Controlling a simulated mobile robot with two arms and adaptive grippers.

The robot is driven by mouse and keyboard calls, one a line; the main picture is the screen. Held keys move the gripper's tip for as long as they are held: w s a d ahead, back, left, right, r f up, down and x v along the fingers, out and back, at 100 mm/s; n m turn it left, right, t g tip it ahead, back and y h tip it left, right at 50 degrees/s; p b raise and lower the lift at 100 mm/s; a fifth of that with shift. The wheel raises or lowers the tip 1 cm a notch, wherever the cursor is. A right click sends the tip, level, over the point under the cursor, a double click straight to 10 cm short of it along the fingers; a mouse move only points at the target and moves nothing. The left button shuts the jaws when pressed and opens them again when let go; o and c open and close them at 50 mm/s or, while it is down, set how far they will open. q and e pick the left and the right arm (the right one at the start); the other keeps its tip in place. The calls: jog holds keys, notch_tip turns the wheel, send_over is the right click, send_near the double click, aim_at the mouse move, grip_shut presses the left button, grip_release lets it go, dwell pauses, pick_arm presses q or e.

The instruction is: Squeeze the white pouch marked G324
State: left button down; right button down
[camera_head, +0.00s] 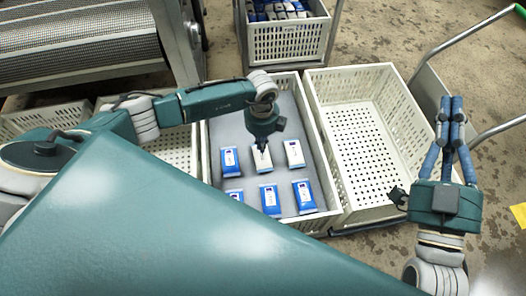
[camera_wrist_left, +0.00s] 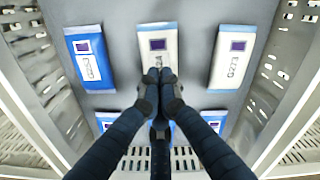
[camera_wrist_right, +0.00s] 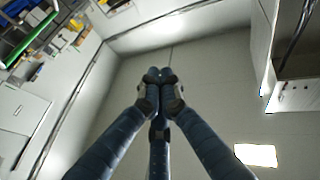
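The white pouch in the middle of the far row (camera_head: 262,161) lies flat in the grey-floored crate. In the left wrist view this pouch (camera_wrist_left: 157,42) has a dark square, and its printed mark is mostly covered by my fingers; only the end, seemingly "24", shows. My left gripper (camera_wrist_left: 158,75) is shut, its fingertips together over this pouch; whether they touch it I cannot tell. A second white pouch (camera_head: 294,153) to its right is marked G273 in the left wrist view (camera_wrist_left: 232,58). My right gripper (camera_head: 451,100) is shut and empty, pointing up, right of the crates.
A blue pouch (camera_head: 230,160) lies left of the middle white pouch, with several more in the near row. The crate walls (camera_head: 325,170) stand close around them. An empty perforated crate (camera_head: 392,125) is to the right. Another filled crate (camera_head: 290,42) stands behind.

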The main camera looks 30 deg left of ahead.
pick_arm(q)
jog(key=shift+r+p, duration=0.35)
jog(key=shift+r, duration=0.1)
jog(key=shift+r+p, duration=1.1)
jog(key=shift+r, duration=0.05)
jog(key=shift+r+p, duration=0.35)
jog(key=shift+p, duration=0.05)
pick_arm(e)
jog(key=s+d+f+g+h, duration=0.1)
jog(key=f+g, duration=0.4)
jog(key=f, duration=0.5)
jog(key=s+d+f+g+h, duration=0.2)
jog(key=f+g, duration=0.3)
jog(key=f, duration=0.4)
jog(key=shift+s+d+f, duration=0.2)
jog(key=shift+s+f, duration=0.1)
jog(key=shift+f, duration=0.05)
